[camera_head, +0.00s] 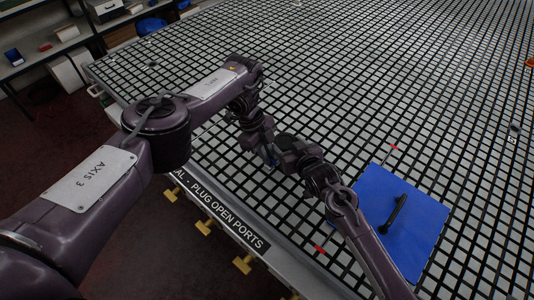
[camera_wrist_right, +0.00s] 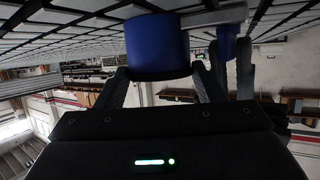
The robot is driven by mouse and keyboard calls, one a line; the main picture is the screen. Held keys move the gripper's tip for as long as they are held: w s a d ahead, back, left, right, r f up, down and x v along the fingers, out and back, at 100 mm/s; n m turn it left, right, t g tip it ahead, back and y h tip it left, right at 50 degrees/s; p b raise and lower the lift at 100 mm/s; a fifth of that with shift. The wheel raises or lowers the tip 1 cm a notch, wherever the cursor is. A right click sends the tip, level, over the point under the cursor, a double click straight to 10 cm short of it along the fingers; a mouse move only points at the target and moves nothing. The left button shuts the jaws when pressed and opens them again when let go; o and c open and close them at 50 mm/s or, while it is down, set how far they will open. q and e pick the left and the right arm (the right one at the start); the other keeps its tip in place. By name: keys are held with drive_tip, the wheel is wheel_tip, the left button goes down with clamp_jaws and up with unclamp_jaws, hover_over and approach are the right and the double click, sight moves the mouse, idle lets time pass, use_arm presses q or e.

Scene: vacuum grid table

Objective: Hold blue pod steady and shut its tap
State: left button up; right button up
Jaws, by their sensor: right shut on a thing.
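The blue pod (camera_wrist_right: 157,45) fills the upper middle of the right wrist view, between the fingers of my right gripper (camera_wrist_right: 160,80), which is shut on it. A grey bar (camera_wrist_right: 215,18) extends from the pod's side towards a smaller blue part (camera_wrist_right: 228,42); I cannot tell for sure which is the tap. A dark upright finger-like piece (camera_wrist_right: 245,65) stands beside that part. In the head view both arms meet near the table's front edge, where my left gripper (camera_head: 269,160) and right gripper (camera_head: 281,151) are close together. Only a sliver of blue shows there. The left jaws are hidden.
A blue panel (camera_head: 425,215) with a black handle (camera_head: 396,214) lies on the grid table (camera_head: 400,80) at right. Red pieces (camera_head: 393,146) lie near it. Yellow knobs (camera_head: 243,264) stick out below the front edge. Shelves (camera_head: 40,60) stand at far left. The table's back is mostly clear.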

use_arm(q)
drive_tip(key=o, duration=0.4)
drive_tip(key=shift+w+r, duration=0.1)
drive_tip(key=v, duration=0.7)
drive_tip(key=shift+a+r, duration=0.25)
drive_tip(key=shift+r, duration=0.1)
drive_tip(key=shift+o, duration=0.5)
